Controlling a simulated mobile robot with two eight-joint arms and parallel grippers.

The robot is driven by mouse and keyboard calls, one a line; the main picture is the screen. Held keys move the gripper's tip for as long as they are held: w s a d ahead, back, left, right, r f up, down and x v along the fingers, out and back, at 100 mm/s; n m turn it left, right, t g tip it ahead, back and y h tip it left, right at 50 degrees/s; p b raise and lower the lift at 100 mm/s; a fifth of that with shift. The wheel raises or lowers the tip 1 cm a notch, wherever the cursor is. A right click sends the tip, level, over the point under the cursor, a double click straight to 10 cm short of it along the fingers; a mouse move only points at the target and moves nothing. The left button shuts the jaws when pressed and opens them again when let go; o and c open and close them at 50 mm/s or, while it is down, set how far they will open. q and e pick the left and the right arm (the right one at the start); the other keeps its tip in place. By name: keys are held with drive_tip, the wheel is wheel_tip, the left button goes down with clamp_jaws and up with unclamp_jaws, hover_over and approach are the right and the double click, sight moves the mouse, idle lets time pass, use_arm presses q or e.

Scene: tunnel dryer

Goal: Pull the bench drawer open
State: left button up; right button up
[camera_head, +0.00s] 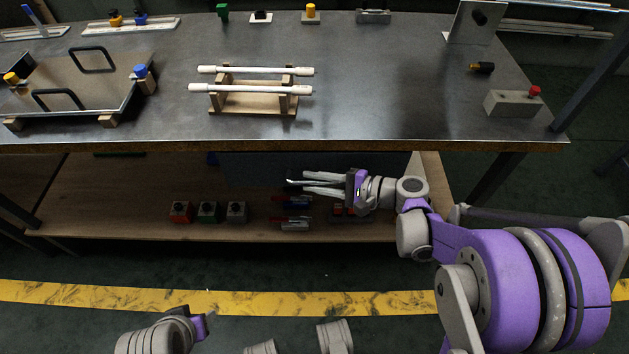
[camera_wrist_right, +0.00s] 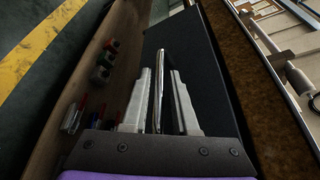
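The bench drawer (camera_head: 250,168) is a dark front panel under the bench top; it fills the upper middle of the right wrist view (camera_wrist_right: 205,60). Its handle is a slim metal bar (camera_wrist_right: 160,75); in the head view only its left end (camera_head: 291,181) shows past my fingertips. My right gripper (camera_head: 306,182) is at the drawer front, pointing left. In the right wrist view its two fingers (camera_wrist_right: 160,75) stand on either side of the bar, with narrow gaps showing. Contact with the bar is not clear.
The bench top (camera_head: 360,110) carries a wooden rack (camera_head: 255,104) with white rods, a metal plate with handles (camera_head: 75,85) and a grey box with a red button (camera_head: 513,103). The lower shelf (camera_head: 120,205) below the drawer holds small coloured blocks (camera_head: 208,212) and clamps.

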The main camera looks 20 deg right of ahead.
drive_tip(key=shift+c, duration=0.3)
clamp_jaws()
idle(1.2)
